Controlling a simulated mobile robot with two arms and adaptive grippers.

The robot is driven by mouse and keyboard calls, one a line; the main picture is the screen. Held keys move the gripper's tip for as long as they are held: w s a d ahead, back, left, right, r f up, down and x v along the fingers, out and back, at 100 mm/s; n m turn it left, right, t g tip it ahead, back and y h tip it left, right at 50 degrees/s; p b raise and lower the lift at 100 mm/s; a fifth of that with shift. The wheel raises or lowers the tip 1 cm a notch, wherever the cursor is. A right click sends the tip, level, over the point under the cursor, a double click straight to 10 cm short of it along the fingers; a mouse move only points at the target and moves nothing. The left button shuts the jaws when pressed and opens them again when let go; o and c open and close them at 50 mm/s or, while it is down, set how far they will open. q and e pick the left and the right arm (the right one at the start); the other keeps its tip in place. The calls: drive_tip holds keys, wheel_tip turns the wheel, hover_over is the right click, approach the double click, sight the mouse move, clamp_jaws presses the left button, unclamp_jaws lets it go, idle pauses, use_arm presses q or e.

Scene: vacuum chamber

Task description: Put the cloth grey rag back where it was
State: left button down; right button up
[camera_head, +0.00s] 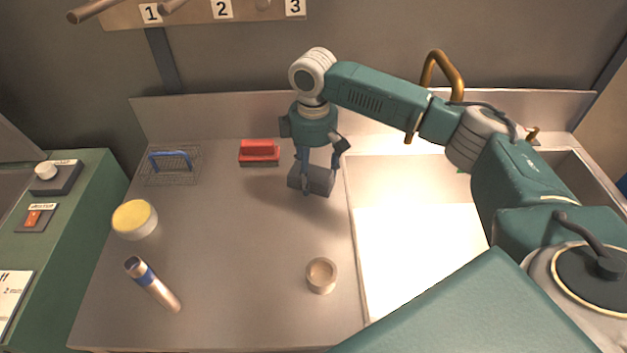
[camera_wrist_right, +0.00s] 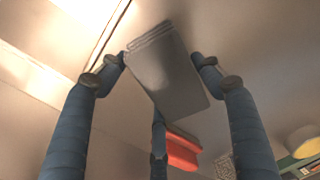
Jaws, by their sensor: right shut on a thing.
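The grey rag (camera_head: 318,181) is a folded grey block held between the fingers of my right gripper (camera_head: 319,170) in the head view. It hangs over the metal counter (camera_head: 225,265), just left of the white board; I cannot tell whether it touches the counter. In the right wrist view the folded grey rag (camera_wrist_right: 165,75) shows its layered edge, tilted between the fingers of my right gripper (camera_wrist_right: 160,85). My left gripper is not in view.
The counter's middle is clear. A brass faucet (camera_head: 441,75) rises behind.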

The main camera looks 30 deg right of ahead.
sight(313, 168)
wheel_tip(313, 168, down, 4)
drive_tip(key=shift+r, duration=0.2)
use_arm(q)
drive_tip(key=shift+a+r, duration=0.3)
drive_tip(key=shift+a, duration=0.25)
use_arm(e)
drive_tip(key=shift+f, duration=0.15)
use_arm(q)
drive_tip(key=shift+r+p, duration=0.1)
drive_tip(key=shift+p, duration=0.2)
use_arm(e)
drive_tip(key=shift+f, duration=0.15)
drive_tip(key=o, duration=1)
drive_tip(key=shift+o, duration=0.2)
wheel_tip(313, 168, up, 11)
drive_tip(key=shift+r+b, duration=0.15)
drive_tip(key=shift+b, duration=1.05)
drive_tip(key=shift+r, duration=0.55)
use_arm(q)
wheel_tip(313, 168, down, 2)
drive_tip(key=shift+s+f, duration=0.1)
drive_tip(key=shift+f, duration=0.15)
